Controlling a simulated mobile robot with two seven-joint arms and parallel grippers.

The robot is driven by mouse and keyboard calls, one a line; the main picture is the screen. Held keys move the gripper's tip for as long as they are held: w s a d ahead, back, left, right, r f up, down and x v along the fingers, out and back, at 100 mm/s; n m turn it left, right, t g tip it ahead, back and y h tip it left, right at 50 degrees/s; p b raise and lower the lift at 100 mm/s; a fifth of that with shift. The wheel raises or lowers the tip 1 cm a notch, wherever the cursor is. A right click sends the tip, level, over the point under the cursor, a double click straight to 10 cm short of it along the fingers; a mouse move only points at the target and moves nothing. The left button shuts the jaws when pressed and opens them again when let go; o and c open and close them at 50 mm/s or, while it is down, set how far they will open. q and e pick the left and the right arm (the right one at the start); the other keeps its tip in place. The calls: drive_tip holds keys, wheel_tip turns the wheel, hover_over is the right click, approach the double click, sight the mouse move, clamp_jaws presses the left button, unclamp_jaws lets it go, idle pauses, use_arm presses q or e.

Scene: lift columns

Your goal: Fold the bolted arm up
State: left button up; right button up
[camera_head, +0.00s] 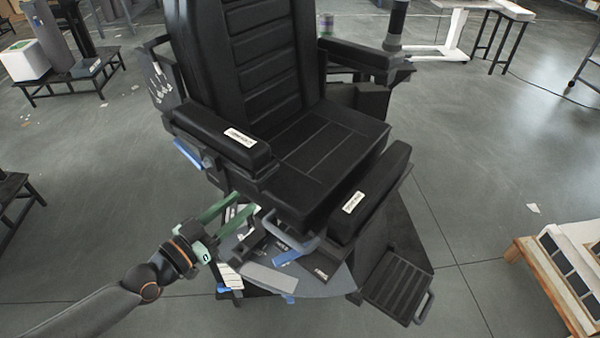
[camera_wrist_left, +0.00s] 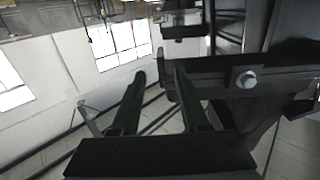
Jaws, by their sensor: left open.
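A large black padded chair (camera_head: 270,80) stands in the middle of the head view. Its near-left armrest (camera_head: 220,137) lies level beside the seat and has a white label. The far armrest (camera_head: 355,58) is also level. My left gripper (camera_head: 241,207) is below and in front of the near-left armrest, its green fingers apart with nothing between them. In the left wrist view my gripper (camera_wrist_left: 160,76) is open beside a dark bar (camera_wrist_left: 215,75) with a round silver bolt (camera_wrist_left: 246,79). I cannot tell which chair part this bar is. My right gripper is not in view.
A labelled pad (camera_head: 370,192) and a ribbed footplate (camera_head: 398,285) stick out at the chair's front right. A grey base plate (camera_head: 325,285) with loose parts lies below the seat. A wooden-framed table (camera_head: 560,285) stands at the right. The floor left of the chair is mostly clear.

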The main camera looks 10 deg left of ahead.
sight(277, 172)
use_arm(q)
drive_tip(key=shift+w+d+r, duration=0.2)
drive_tip(key=shift+w, duration=0.4)
drive_tip(key=x, duration=1.1)
drive_tip(key=shift+w+f, duration=0.1)
drive_tip(key=shift+f, duration=0.05)
clamp_jaws()
idle(0.7)
